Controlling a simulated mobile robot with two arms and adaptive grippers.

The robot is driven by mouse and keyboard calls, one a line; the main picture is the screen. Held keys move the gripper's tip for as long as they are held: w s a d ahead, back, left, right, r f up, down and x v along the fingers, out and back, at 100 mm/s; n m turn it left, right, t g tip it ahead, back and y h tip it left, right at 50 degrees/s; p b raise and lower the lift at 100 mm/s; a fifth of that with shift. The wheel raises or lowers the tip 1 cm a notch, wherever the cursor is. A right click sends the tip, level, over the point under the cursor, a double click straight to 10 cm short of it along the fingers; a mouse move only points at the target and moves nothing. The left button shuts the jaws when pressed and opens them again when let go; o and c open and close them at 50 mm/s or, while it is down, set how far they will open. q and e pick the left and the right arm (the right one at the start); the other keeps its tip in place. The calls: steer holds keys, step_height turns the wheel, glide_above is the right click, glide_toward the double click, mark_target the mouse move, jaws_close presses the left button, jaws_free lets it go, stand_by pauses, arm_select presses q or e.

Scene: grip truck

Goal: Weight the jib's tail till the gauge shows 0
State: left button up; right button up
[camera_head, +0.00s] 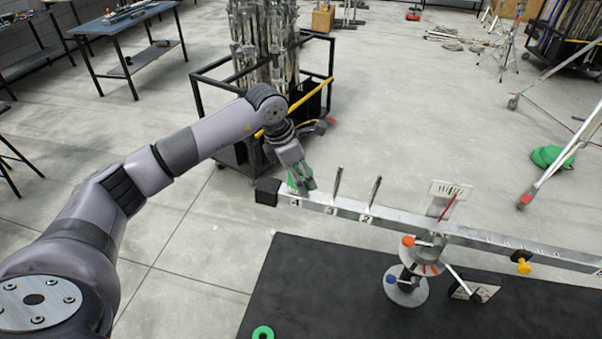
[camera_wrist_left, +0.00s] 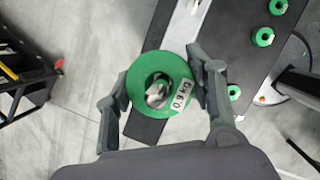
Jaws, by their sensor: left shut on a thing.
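My left gripper (camera_head: 301,186) is shut on a green ring weight (camera_wrist_left: 162,83) with a white label. The weight is at the tail end of the long metal jib (camera_head: 400,226), over the mark 4. In the left wrist view a metal piece shows in its hole; I cannot tell whether the weight rests on the jib. Two bare upright pegs, at mark 3 (camera_head: 337,184) and mark 2 (camera_head: 373,192), stand on the jib. The gauge (camera_head: 450,191) is a white plate with a red needle leaning right; its reading is too small to tell. My right gripper is out of view.
A green weight (camera_head: 262,332) lies on the black mat (camera_head: 300,290); several green weights (camera_wrist_left: 263,37) show in the left wrist view. A black block (camera_head: 267,192) caps the tail. A black cart (camera_head: 240,160) stands behind. A yellow knob (camera_head: 522,266) hangs on the jib's right part.

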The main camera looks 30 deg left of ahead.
arm_select(q)
steer(key=shift+a+f+b, duration=0.1)
steer(key=shift+f+b, duration=0.6)
steer(key=shift+f, duration=0.2)
steer(key=o, duration=1.4)
steer(key=shift+f, duration=0.1)
steer(key=shift+o, duration=0.6)
steer(key=shift+s+f, duration=0.1)
steer(key=shift+f, duration=0.05)
steer(key=v, duration=1.2)
